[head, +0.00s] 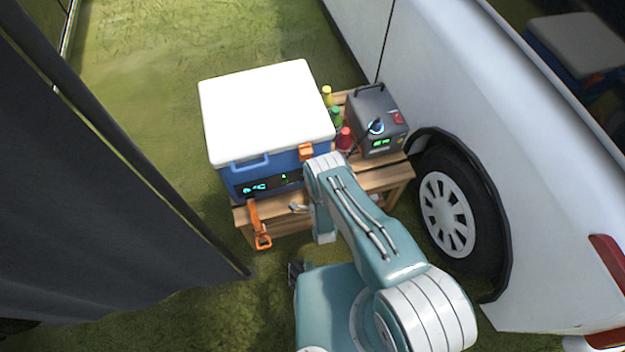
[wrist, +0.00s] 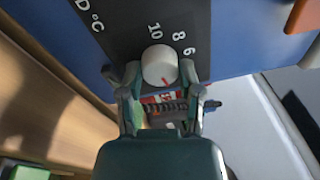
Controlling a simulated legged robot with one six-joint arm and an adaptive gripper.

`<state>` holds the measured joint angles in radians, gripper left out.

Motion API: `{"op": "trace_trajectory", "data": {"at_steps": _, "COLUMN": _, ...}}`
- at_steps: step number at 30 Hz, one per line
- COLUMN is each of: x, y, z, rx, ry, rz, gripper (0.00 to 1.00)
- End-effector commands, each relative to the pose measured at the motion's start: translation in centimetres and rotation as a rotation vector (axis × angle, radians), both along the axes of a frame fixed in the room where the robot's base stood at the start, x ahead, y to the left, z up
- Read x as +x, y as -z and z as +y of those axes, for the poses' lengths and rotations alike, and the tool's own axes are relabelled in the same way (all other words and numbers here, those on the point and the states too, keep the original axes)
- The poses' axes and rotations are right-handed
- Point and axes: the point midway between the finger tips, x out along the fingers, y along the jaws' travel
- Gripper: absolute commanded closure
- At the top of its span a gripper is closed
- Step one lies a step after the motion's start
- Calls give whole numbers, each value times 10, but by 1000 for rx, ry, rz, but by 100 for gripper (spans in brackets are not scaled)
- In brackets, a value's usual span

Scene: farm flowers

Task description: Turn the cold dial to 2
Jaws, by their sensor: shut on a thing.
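The cold dial (wrist: 159,60) is a round white knob on a dark panel (wrist: 120,22) in the wrist view. A small red mark shows on the knob's lower right part. The figures 10, 8 and 6 stand above and to its right; a 2 is not visible. My gripper (wrist: 160,74) is shut on the dial, one finger on each side. In the head view the panel is on the front of a blue cooler (head: 285,166) with a white lid (head: 265,108). My arm hides the dial and most of the gripper there.
The cooler stands on a wooden table (head: 375,180). A grey power unit (head: 365,110) and several bottles (head: 336,117) are to its right. An orange strap (head: 255,220) hangs in front. A white vehicle (head: 440,75) is at right, a dark fabric wall (head: 75,190) at left.

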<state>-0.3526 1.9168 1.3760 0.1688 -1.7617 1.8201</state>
Motion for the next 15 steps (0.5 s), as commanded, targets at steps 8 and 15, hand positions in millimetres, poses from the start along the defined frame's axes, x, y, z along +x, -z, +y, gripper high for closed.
{"op": "trace_trajectory", "data": {"at_steps": 8, "x": -3, "y": 5, "z": -2, "rx": 32, "ry": 3, "rz": 27, "gripper": 100}}
{"op": "trace_trajectory", "data": {"at_steps": 15, "x": -3, "y": 5, "z": -2, "rx": 33, "ry": 4, "rz": 27, "gripper": 100}}
